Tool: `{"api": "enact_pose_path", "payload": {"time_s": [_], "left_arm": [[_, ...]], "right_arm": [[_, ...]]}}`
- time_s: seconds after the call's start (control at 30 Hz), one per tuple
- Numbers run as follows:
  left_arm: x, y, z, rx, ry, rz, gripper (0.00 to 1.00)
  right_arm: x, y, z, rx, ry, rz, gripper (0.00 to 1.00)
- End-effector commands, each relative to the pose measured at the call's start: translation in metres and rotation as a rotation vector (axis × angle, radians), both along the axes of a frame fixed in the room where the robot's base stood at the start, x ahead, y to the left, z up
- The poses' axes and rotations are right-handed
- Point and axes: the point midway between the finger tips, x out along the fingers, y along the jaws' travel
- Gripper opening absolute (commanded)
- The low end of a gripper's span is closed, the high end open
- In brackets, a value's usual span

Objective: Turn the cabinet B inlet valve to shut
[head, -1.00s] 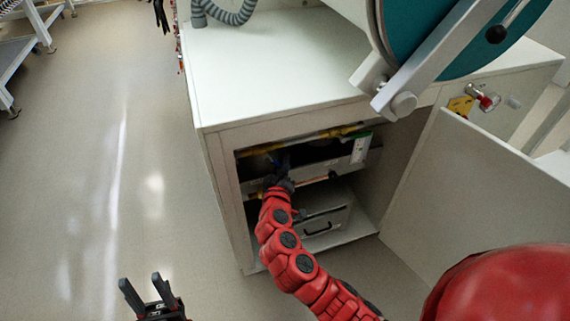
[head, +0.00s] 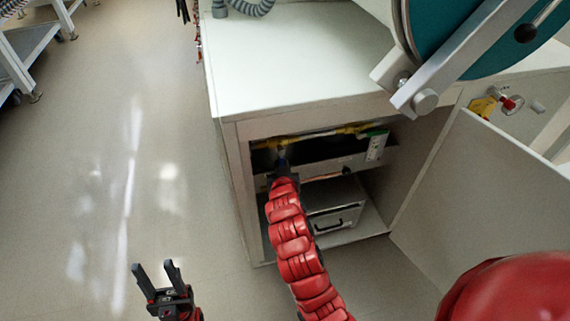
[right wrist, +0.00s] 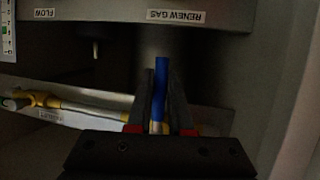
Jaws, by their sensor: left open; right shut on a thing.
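The valve's blue lever (right wrist: 160,82) stands between the two dark fingers of my right gripper (right wrist: 161,90) in the right wrist view. The gripper is shut on it. The lever appears to lie across the yellow and silver pipe (right wrist: 90,110); its pivot is hidden behind the gripper. In the head view my right gripper (head: 283,163) reaches into the open cabinet below the yellow pipe (head: 310,135), and the lever is barely visible there. My left gripper (head: 160,275) is open and empty over the floor, left of the cabinet.
The cabinet door (head: 490,190) stands open at the right. A drawer-like grey box (head: 335,208) sits low inside the cabinet. A panel with a "RENEW GAS" label (right wrist: 176,16) borders the lever's space. The floor (head: 130,190) at left is clear.

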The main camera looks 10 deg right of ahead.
Motion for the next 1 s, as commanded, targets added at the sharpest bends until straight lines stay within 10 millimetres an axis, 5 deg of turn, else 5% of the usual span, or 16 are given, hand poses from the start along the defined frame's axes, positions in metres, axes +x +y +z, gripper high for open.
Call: {"api": "enact_pose_path", "payload": {"time_s": [0.63,0.67,0.8,1.0], "left_arm": [[0.0,0.0,0.0007,0.0,0.0,0.0,0.5],[0.0,0.0,0.0007,0.0,0.0,0.0,0.5],[0.0,0.0,0.0008,0.0,0.0,0.0,0.5],[0.0,0.0,0.0009,0.0,0.0,0.0,0.5]], "right_arm": [[-0.001,0.0036,-0.0035,0.048,0.008,0.001,0.0],[-0.001,0.0037,-0.0035,0.048,0.008,0.001,0.24],[-0.0007,0.0035,-0.0025,0.046,0.007,0.001,0.48],[-0.0005,0.0031,-0.0015,0.046,0.005,0.0,0.48]]}}
